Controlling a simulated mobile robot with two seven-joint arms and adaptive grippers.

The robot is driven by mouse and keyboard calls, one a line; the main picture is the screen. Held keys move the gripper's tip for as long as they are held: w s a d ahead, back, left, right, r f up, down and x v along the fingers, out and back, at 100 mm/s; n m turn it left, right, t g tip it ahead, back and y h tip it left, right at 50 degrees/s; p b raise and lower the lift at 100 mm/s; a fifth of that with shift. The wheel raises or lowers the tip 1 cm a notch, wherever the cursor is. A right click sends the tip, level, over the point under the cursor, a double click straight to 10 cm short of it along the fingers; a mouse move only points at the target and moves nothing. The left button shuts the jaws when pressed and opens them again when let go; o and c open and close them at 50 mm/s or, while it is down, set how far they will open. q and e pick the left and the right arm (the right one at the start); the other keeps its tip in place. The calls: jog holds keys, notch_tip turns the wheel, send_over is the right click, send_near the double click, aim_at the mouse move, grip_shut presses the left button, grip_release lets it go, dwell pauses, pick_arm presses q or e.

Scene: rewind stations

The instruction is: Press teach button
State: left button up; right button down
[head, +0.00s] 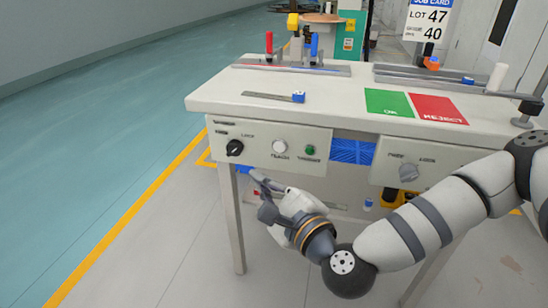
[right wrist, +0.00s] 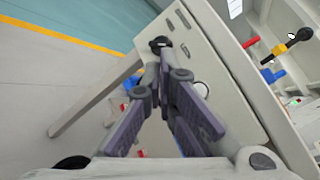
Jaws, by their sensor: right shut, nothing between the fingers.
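The white round button (head: 279,146), whose label looks like TEACH, is on the front panel (head: 322,139) under the left part of the workbench top. A black knob (head: 234,147) is to its left and a green button (head: 310,150) to its right. My right gripper (head: 259,191) is shut and empty, in front of and below the panel, apart from the white button. In the right wrist view the gripper fingers point towards the panel (right wrist: 213,57), with the black knob (right wrist: 160,43) beyond them; the fingers partly hide the panel. My left gripper is not in view.
The workbench top (head: 222,98) carries a green mat (head: 388,102), a red mat (head: 437,108) and a steel ruler with a blue block (head: 298,97). A second panel (head: 432,153) with a grey knob (head: 408,171) is at the right. A table leg (head: 232,220) stands below. Floor at left is clear.

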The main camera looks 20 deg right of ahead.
aim_at(279, 147)
jog(key=shift+w+d+r, duration=0.1)
jog(key=shift+w+d+b, duration=0.4)
jog(key=shift+w+d, duration=0.4)
jog(key=shift+w, duration=0.4)
jog(key=shift+w+d+b, duration=0.35)
jog(key=shift+w+d, duration=0.5)
jog(key=shift+w, duration=0.4)
jog(key=shift+w+d+b, duration=0.4)
jog(key=shift+w+d, duration=0.4)
jog(key=shift+w, duration=0.4)
jog(key=shift+w+d, duration=0.25)
jog(key=shift+w, duration=0.1)
